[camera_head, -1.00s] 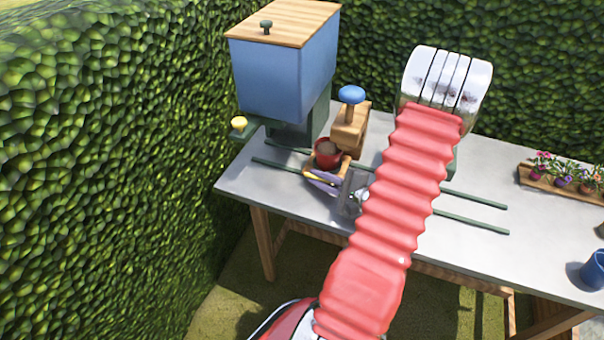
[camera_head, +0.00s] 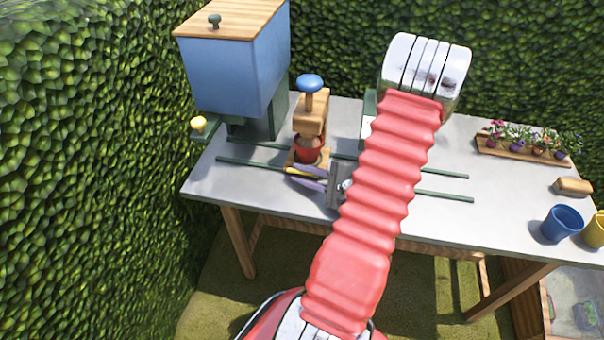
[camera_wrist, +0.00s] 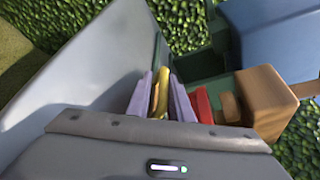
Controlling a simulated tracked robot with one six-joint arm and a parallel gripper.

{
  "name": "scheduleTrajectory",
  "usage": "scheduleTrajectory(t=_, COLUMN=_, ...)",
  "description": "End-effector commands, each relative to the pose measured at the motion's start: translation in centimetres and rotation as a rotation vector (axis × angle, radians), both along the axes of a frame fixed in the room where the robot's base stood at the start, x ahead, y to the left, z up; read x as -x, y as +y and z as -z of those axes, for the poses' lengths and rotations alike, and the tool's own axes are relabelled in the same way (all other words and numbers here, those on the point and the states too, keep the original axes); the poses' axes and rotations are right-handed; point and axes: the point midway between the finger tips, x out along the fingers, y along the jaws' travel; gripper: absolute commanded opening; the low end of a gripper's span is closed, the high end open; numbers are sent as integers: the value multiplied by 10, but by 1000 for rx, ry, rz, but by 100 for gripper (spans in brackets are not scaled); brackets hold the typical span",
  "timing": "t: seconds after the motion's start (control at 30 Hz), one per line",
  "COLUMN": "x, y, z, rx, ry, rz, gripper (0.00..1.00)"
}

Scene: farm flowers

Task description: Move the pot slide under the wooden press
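The pot slide (camera_head: 295,166) is a small wooden carrier on dark green rails, bearing a red pot (camera_head: 308,155) with brown soil. The wooden press (camera_head: 312,112), a wooden block with a blue knob (camera_head: 309,83), stands right above the pot, which appears beneath it. A gap shows between block and soil; exact alignment is unclear. My gripper (camera_head: 306,178) has purple fingers at the slide's front, closed around its yellow handle. In the wrist view the gripper (camera_wrist: 161,100) has the yellow handle (camera_wrist: 162,85) between its fingers, with the red pot (camera_wrist: 201,104) just right.
A blue hopper (camera_head: 235,70) with a wooden lid and yellow knob stands left of the press. A flower tray (camera_head: 520,155), a wooden brush-like block (camera_head: 573,187) and a blue pot (camera_head: 562,223) are on the table's right. Hedges enclose the left and back.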

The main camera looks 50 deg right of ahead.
Motion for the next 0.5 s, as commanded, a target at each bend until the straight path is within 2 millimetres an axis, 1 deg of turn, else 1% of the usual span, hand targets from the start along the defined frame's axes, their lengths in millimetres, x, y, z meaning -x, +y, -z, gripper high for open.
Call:
scheduleTrajectory(t=0.03, x=0, y=0, z=-1, rx=1, ry=-1, rz=0, gripper=23)
scheduleTrajectory(t=0.13, x=-1, y=-1, z=-1, rx=3, ry=-2, rz=0, gripper=29)
scheduleTrajectory(t=0.37, x=-1, y=-2, z=-2, rx=6, ry=-5, rz=0, gripper=29)
scheduleTrajectory(t=0.5, x=3, y=-3, z=-4, rx=6, ry=-6, rz=2, gripper=29)
